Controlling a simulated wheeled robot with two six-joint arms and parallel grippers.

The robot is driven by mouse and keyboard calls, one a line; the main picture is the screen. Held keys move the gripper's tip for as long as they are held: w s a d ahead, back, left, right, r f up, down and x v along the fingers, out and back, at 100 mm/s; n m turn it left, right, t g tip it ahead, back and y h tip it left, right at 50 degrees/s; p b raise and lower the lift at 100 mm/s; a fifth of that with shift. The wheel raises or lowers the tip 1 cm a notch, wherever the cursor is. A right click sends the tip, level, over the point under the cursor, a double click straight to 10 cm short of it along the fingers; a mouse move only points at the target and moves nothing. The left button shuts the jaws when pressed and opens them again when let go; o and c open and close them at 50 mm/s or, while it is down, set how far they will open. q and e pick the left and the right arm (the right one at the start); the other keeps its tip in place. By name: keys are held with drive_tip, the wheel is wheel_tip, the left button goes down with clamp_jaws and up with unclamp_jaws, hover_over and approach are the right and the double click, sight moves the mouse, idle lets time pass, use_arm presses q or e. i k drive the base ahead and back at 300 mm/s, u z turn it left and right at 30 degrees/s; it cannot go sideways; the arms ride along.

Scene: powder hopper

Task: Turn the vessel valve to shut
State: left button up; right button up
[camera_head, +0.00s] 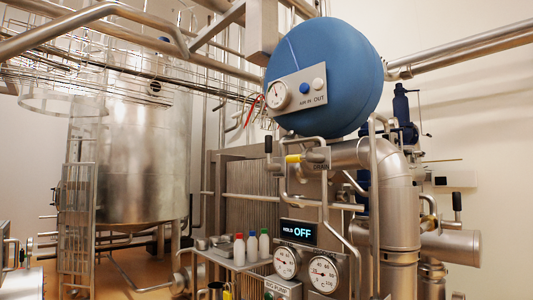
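A blue rounded vessel (335,70) hangs at the upper middle right. Another black handle (457,201) stands upright at the right. No label names the vessel valve, so I cannot tell which handle it is. Neither gripper is in view.
A display (298,232) reads "HOLD OFF" above two dial gauges (285,262) (324,273). A shelf (245,262) holds several capped bottles. A large steel tank (140,150) stands at left behind a ladder (77,220). Thick steel pipes (398,200) crowd the right.

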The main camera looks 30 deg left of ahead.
sight(268, 167)
drive_tip(key=u, duration=0.5)
drive_tip(key=k, duration=0.6)
drive_tip(key=u, duration=0.85)
drive_tip(key=i, duration=0.65)
drive_tip(key=z, duration=0.7)
drive_tip(key=i, duration=0.55)
drive_tip(key=z, duration=0.65)
